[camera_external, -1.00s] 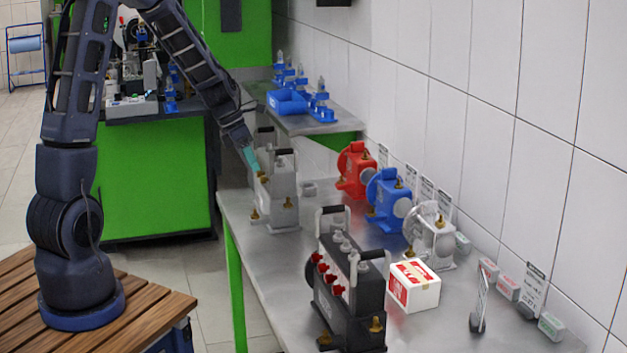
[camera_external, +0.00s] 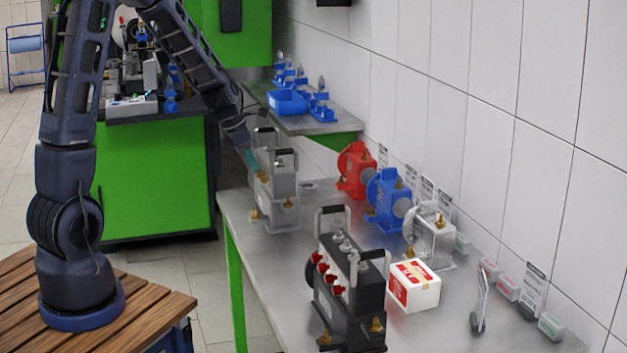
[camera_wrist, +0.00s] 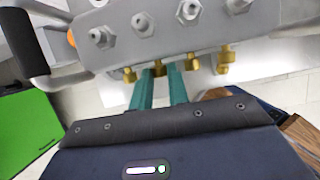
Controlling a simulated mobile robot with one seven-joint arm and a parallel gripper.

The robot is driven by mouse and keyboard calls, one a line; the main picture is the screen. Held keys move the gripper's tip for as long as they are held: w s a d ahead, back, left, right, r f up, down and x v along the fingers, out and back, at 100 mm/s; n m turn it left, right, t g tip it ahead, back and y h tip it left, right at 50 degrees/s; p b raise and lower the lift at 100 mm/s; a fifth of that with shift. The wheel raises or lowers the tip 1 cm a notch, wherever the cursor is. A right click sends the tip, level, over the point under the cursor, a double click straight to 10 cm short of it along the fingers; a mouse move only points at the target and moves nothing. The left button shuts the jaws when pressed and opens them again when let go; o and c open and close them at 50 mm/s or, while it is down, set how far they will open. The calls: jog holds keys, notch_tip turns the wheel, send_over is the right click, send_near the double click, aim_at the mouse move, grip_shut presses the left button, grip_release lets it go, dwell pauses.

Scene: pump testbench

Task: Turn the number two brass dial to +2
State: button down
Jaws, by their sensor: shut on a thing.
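The grey valve block (camera_external: 283,192) with black handles stands on the steel table. It fills the top of the wrist view (camera_wrist: 150,45), with a row of brass dials along its near side. My gripper (camera_wrist: 160,74) has its teal fingers on either side of the brass dial (camera_wrist: 160,70) second from the left in that view, and is shut on it. Another brass dial (camera_wrist: 130,75) sits to the left, and brass dials (camera_wrist: 193,63) show to the right. In the external view, my gripper (camera_external: 251,160) is at the block's left side. The dial's marks cannot be read.
A black block with red knobs (camera_external: 345,290) stands at the front, beside a white and red box (camera_external: 414,286). Red (camera_external: 356,170), blue (camera_external: 388,200) and clear (camera_external: 432,240) pumps line the wall side.

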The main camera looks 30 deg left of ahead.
jog(key=shift+s+d+f+m+t+y, duration=0.1)
jog(key=shift+s+d+m+t+y, duration=0.1)
jog(key=shift+t+y, duration=0.5)
jog(key=shift+s+d+m+t+y, duration=0.2)
jog(key=shift+t+y, duration=0.4)
jog(key=shift+t, duration=0.2)
dwell(1.0)
jog(key=shift+a, duration=0.1)
dwell(0.3)
jog(key=c, duration=1.6)
grip_release()
jog(key=shift+s+r, duration=0.25)
jog(key=shift+r, duration=1.35)
jog(key=shift+s+r, duration=0.2)
jog(key=shift+r, duration=1.35)
jog(key=shift+s+r, duration=0.25)
jog(key=shift+r, duration=1.35)
